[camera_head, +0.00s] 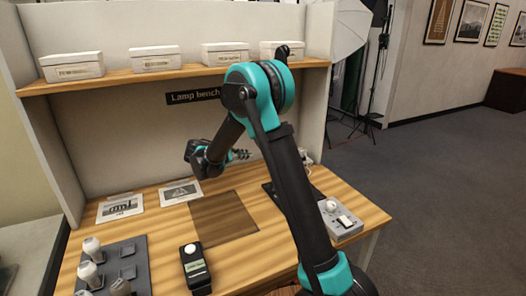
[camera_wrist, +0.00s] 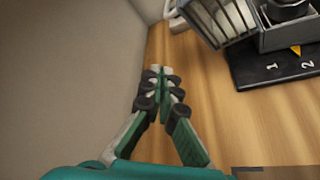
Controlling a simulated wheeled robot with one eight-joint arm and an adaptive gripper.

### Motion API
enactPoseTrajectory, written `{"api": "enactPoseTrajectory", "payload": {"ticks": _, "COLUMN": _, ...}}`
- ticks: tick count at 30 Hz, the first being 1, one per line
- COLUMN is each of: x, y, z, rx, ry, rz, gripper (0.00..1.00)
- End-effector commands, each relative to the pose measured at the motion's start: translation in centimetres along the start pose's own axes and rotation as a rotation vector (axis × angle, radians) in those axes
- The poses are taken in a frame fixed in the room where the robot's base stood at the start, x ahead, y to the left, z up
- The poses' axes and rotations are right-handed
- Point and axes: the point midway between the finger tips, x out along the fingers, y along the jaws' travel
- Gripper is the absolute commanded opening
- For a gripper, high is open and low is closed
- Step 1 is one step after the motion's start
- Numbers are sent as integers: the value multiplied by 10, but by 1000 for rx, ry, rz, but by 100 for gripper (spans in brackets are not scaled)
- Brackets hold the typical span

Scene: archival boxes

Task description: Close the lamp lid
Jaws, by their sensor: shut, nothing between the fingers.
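A grey lamp housing (camera_wrist: 283,38) stands on a black mat (camera_wrist: 277,72) at the upper right of the wrist view. A ribbed lid (camera_wrist: 226,18) stands out open on its left side, and a dark round part sits in the housing. The top of the housing is cut off by the frame. My gripper (camera_wrist: 162,76) is shut and empty over bare wood, to the left of the housing and apart from the lid. In the head view my gripper (camera_head: 243,154) is above the back of the bench, and my arm hides most of the housing.
The mat bears numbers 1 and 2 and a yellow pointer (camera_wrist: 296,50). A grey control box (camera_head: 342,221) is at the bench's right. A handheld meter (camera_head: 196,270), a grey bulb tray (camera_head: 134,250) and cards lie left. White boxes (camera_head: 155,59) line the shelf above.

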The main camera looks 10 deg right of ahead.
Motion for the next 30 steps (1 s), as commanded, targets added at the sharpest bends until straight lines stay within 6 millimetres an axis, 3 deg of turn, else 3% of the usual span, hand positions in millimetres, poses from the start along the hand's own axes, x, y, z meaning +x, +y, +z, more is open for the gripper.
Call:
{"api": "enactPoseTrajectory", "payload": {"ticks": 7, "x": 21, "y": 2, "z": -2, "rx": -6, "ry": -6, "rz": 5, "gripper": 0}}
{"api": "enactPoseTrajectory", "payload": {"ticks": 20, "x": 102, "y": 2, "z": 0, "rx": -5, "ry": -6, "rz": 4, "gripper": 0}}
{"api": "enactPoseTrajectory", "payload": {"ticks": 24, "x": 91, "y": 2, "z": 20, "rx": -6, "ry": -4, "rz": 5, "gripper": 0}}
{"api": "enactPoseTrajectory", "payload": {"ticks": 30, "x": 86, "y": 2, "z": 34, "rx": -6, "ry": -4, "rz": 5, "gripper": 0}}
